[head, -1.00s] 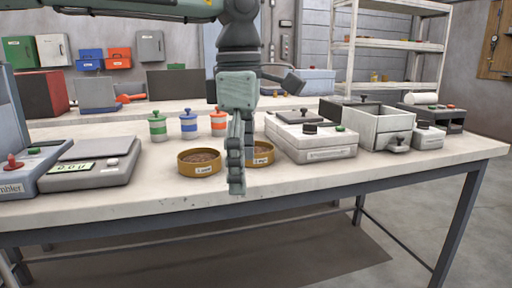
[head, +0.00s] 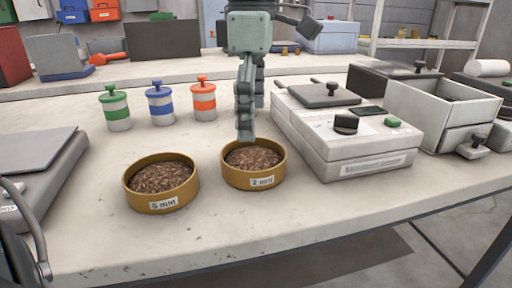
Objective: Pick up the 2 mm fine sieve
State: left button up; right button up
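The 2 mm fine sieve (head: 235,179) is a round ochre pan with a white "2 mm" label on its front and brown pellets inside. It stands on the pale bench, right of the matching 5 mm sieve (head: 160,204). My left gripper (head: 246,132) points down at the back of the 2 mm sieve. Its fingertips overlap the sieve's far rim in the picture; I cannot tell whether they touch it. The fingers are seen nearly edge-on, so their opening is unclear. My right gripper is not in view.
A white machine (head: 345,140) with a black knob stands close to the sieve's right. Green (head: 115,110), blue (head: 160,104) and orange (head: 203,101) banded jars stand behind. A grey scale (head: 50,165) is at left. The bench in front of the sieves is clear.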

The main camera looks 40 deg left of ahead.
aim_at(251, 154)
pick_arm(q)
jog(key=f, duration=0.7)
jog(key=shift+w+a+f, duration=0.2)
jog(key=shift+a+f, duration=0.15)
jog(key=c, duration=0.9)
